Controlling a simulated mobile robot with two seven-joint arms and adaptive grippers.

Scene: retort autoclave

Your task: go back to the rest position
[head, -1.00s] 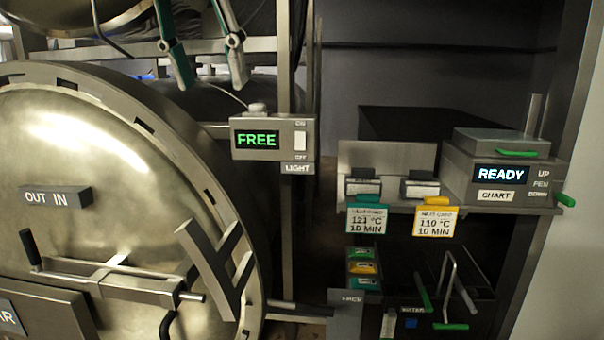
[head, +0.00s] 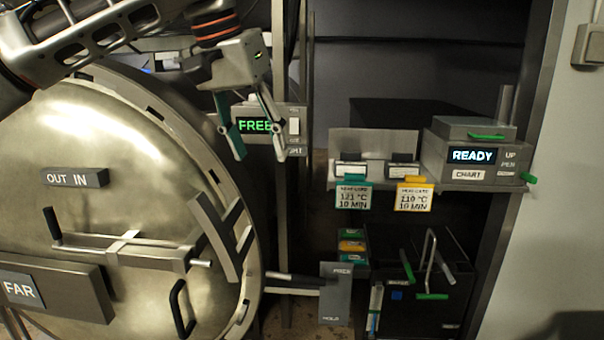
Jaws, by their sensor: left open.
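My left gripper (head: 262,158) hangs in front of the grey box with the green FREE display (head: 296,125) in the head view. Its fingers point down and are spread apart, with nothing between them. The left arm comes in from the upper left, across the top of the round metal autoclave door (head: 120,135). The gripper hides part of the FREE box. My right gripper is not in view.
The door carries a crossbar handle (head: 130,250) and a FAR box (head: 50,290). At right, a shelf holds a READY chart recorder (head: 475,155), a teal card (head: 353,195) and a yellow card (head: 413,197). A black bin (head: 450,310) with green-tipped handles stands below.

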